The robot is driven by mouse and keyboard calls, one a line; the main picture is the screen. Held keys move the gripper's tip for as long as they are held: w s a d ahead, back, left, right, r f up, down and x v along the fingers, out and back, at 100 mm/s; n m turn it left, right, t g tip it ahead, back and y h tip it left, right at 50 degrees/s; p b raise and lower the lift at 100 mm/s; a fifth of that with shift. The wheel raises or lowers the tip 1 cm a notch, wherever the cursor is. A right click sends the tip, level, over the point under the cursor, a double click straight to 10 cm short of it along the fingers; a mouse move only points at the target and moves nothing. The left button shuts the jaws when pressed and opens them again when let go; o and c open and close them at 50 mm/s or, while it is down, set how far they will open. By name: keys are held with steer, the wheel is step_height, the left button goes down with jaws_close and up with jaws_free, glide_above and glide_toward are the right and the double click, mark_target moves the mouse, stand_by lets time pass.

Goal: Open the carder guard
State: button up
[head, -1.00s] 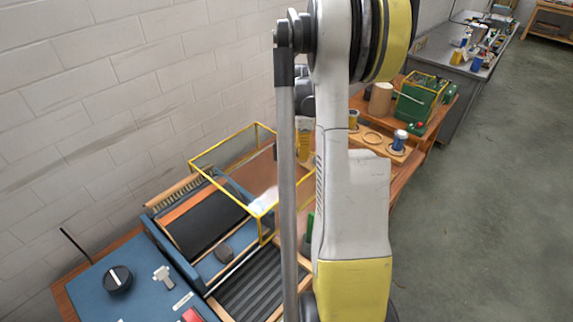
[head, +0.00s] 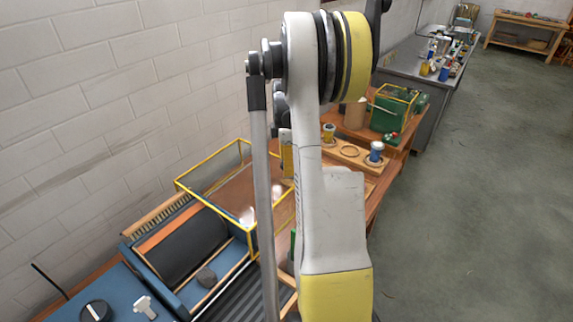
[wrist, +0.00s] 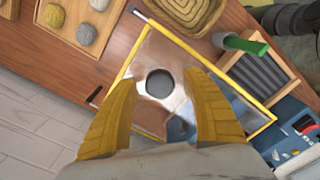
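The carder guard (head: 208,160) is a clear box with a yellow frame at the blue carder (head: 195,290). In the head view it stands over the carder's right end, partly hidden behind my arm; the black drum (head: 180,250) shows to its left. I cannot tell whether the guard is lifted. In the wrist view the guard's yellow frame (wrist: 205,62) surrounds a clear panel, with a dark round disc (wrist: 160,83) between my fingers. My gripper (wrist: 163,82) is open with yellow fingers spread over the panel. Nothing shows between them as held; contact is unclear.
Wool balls (wrist: 87,34) and a wooden bowl (wrist: 185,8) lie on the wooden table. A green-handled tool (wrist: 240,43) and a ribbed tray (wrist: 262,76) sit beside the guard. A white wall (head: 90,120) runs along the left; floor (head: 470,220) is clear at right.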

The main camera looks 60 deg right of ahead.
steer(key=shift+r, duration=0.15)
step_height(320, 180, up, 12)
stand_by(0.3)
stand_by(0.4)
steer(key=w+a+m+t+h+b, duration=0.1)
steer(key=w+a+m+b, duration=0.15)
steer(key=a, duration=0.95)
steer(key=w+a+m+t+h+b, duration=0.1)
steer(key=w+a+t+b, duration=0.15)
steer(key=a, duration=0.95)
steer(key=s+a+f+m+t+y+b, duration=0.1)
steer(key=s+a+f, duration=0.3)
steer(key=a, duration=0.6)
steer(key=s+a+f+m+t+y+b, duration=0.1)
steer(key=s+a+f+m+t+b, duration=0.1)
steer(key=a, duration=0.9)
steer(key=s+f+m+b, duration=0.1)
steer(key=s+f+m, duration=0.1)
steer(key=s, duration=0.1)
steer(key=shift+t+b, duration=0.35)
steer(key=shift+b, duration=0.05)
steer(key=shift+f, duration=0.1)
